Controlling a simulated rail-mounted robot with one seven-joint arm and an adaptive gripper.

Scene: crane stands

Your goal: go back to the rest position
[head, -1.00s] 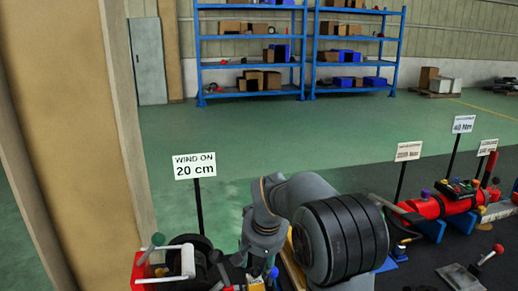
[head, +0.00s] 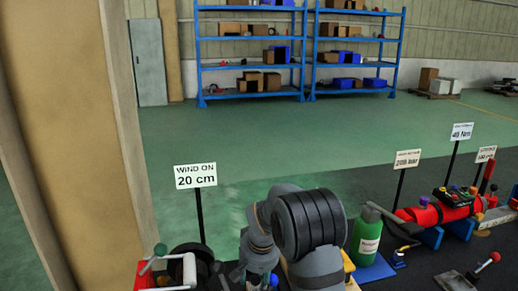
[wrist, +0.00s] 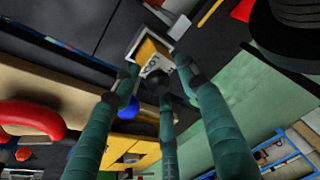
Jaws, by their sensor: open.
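My gripper (wrist: 158,82) shows in the wrist view with its teal fingers spread apart. I see nothing held between them. A dark round knob (wrist: 158,84) and a framed yellow-and-white piece (wrist: 152,52) appear beyond the fingertips; I cannot tell how far off they are. In the head view, my grey arm is bent low in the middle foreground, and its lower end runs past the bottom edge.
A "WIND ON 20 cm" sign (head: 196,176) stands left of my arm, behind a red crank station (head: 146,274). A green bottle (head: 366,238) stands close on the right. A red cylinder (head: 438,212) lies farther right. A pillar (head: 62,130) bounds the left.

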